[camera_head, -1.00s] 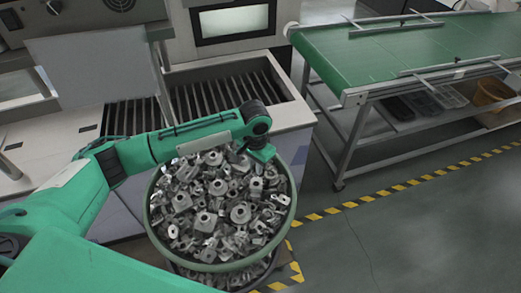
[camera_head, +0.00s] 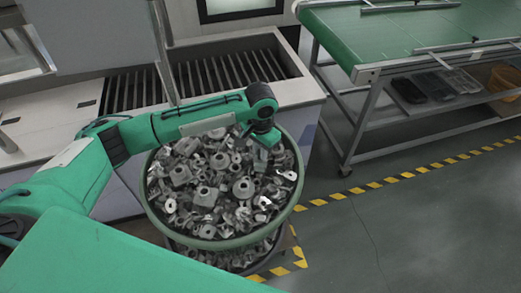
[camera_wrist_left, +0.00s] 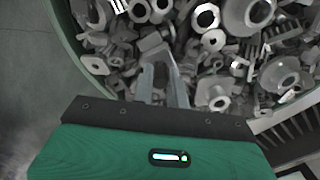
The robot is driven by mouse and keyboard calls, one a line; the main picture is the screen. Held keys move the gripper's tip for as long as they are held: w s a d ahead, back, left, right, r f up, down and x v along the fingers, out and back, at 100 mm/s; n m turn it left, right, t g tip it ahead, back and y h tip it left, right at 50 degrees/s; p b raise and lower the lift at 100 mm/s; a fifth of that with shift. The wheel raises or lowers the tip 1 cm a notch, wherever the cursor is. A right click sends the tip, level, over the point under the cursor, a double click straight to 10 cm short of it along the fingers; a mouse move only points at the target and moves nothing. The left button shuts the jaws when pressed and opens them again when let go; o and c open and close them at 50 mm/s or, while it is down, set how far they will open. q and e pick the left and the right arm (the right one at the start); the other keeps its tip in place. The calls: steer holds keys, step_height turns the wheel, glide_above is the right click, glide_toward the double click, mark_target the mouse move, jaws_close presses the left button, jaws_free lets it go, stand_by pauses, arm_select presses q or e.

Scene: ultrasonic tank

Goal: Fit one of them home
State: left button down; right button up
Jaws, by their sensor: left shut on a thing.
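A round green-rimmed bin (camera_head: 222,244) stands low in front of the bench in the head view, full of loose grey metal parts (camera_head: 208,195). My left arm reaches across from the left, and my left gripper (camera_wrist_left: 164,82) is over the bin. In the wrist view its two fingers point down among the metal parts (camera_wrist_left: 213,40) and sit close together, shut on a part. The held part is mostly hidden and hard to tell from the heap behind it. In the head view the fingers are hidden below the wrist. My right gripper is not in view.
A bench with a slatted dark opening (camera_head: 215,75) stands behind the bin, with a screen unit (camera_head: 240,8) beyond. A green conveyor table (camera_head: 400,35) is at the right, with trays on its lower shelf. Yellow-black floor tape (camera_head: 410,174) crosses clear floor.

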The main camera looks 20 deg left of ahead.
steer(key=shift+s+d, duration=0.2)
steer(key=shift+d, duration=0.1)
arm_select(q)
steer(key=shift+f, duration=0.25)
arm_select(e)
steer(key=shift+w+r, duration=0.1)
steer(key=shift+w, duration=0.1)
arm_select(q)
steer(key=shift+f, duration=0.15)
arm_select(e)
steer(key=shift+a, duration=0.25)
arm_select(q)
steer(key=shift+s+f+p, duration=0.1)
steer(key=shift+p, duration=0.3)
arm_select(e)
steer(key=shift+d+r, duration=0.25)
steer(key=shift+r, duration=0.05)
arm_select(q)
steer(key=shift+s+f+p, duration=0.1)
steer(key=shift+f+p, duration=0.05)
steer(key=shift+p, duration=0.15)
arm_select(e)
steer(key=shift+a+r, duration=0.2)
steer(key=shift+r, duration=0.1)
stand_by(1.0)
arm_select(q)
steer(key=c, duration=1.3)
jaws_free()
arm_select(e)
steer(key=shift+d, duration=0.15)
